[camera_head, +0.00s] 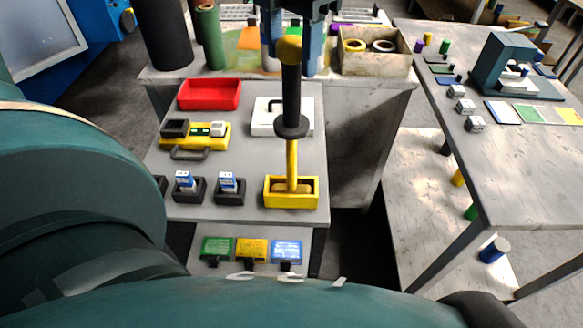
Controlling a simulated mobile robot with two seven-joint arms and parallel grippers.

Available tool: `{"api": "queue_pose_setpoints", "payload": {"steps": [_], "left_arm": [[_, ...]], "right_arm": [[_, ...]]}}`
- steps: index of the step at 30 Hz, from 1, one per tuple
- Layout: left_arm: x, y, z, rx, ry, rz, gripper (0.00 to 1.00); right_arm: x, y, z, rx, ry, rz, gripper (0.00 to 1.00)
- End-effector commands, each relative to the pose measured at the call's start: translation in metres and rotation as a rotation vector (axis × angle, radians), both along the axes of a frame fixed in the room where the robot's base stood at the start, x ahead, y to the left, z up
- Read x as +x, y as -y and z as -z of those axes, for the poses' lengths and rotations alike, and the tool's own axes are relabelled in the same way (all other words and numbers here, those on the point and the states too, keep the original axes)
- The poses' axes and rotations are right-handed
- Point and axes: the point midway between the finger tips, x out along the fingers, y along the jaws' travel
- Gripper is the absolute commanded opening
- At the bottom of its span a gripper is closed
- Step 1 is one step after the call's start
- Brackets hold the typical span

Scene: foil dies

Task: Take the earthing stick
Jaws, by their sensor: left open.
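The earthing stick (291,90) stands upright, its foot in a small yellow box (292,204) at the front right of the grey table. It has a yellow knob at the top, a black grip, a dark round guard and a yellow lower shaft. My left gripper (291,62) is at the top edge of the view, open, with one blue-grey finger on each side of the stick's upper part as seen from here. I cannot tell whether the fingers are level with the stick or behind it. My right gripper is not in view.
On the grey table (245,150) are a red tray (209,94), a white case (266,124), a yellow tray (210,142) with devices, and small black holders (228,190). Dark and green cylinders (208,38) stand behind. A bench (520,150) is at right.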

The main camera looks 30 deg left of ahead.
Motion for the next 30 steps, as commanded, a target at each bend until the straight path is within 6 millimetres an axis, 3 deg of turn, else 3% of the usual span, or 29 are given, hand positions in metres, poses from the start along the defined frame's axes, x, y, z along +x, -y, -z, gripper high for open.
{"api": "queue_pose_setpoints", "payload": {"steps": [6, 15, 30], "left_arm": [[-0.002, 0.000, 0.031, 0.000, -0.003, -0.001, 0.50], [-0.002, 0.000, 0.036, -0.001, 0.001, -0.002, 0.50], [-0.002, 0.000, 0.036, 0.000, 0.001, -0.002, 0.09]], "right_arm": [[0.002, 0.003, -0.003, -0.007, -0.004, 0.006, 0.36], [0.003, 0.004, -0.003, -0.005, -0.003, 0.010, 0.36], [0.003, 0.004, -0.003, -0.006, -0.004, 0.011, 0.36]]}}
